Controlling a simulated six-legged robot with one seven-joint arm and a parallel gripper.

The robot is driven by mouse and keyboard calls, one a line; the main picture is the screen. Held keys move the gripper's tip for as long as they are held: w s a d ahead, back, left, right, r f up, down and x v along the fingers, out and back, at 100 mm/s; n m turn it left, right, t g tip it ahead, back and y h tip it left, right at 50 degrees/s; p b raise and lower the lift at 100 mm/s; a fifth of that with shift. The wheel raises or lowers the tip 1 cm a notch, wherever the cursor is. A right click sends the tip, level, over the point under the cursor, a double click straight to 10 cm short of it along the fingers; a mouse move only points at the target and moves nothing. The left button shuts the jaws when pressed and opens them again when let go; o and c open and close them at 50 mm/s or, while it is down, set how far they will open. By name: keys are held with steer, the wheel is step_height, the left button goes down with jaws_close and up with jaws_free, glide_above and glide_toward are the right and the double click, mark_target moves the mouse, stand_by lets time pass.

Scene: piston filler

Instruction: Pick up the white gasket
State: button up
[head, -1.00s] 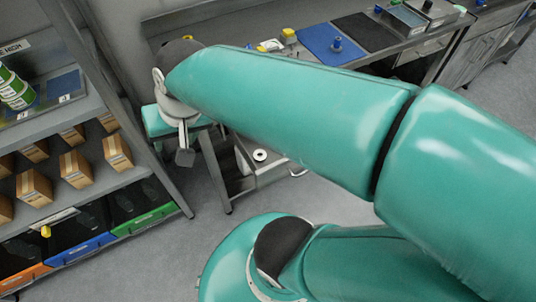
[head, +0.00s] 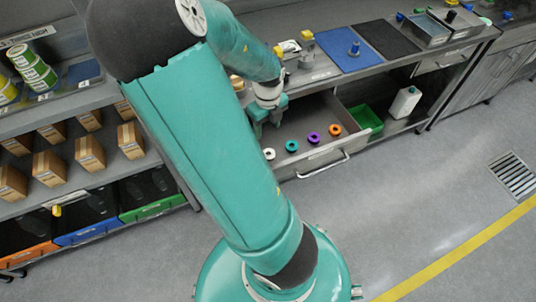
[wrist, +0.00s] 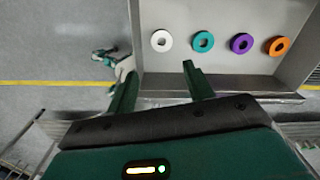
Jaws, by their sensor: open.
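The white gasket (head: 269,154) is a small ring lying at the left end of a row of rings in an open grey drawer (head: 322,121). It also shows in the wrist view (wrist: 161,41), beyond my fingertips and between their lines. My gripper (wrist: 160,78) is open and empty, its two green fingers spread apart. In the head view my gripper (head: 266,130) hangs over the left part of the drawer, behind the white gasket. The gasket is not touched and is fully visible.
Teal (head: 292,146), purple (head: 314,138) and orange (head: 335,130) rings lie to the right in the drawer. A green bin (head: 366,121) and a white bottle (head: 404,102) stand on the shelf farther right. The drawer walls and the worktop edge are close.

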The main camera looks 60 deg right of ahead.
mark_target(269, 153)
step_height(269, 153, down, 14)
steer(key=shift+s+d+r, duration=0.1)
steer(key=shift+d, duration=0.05)
steer(key=c, duration=0.7)
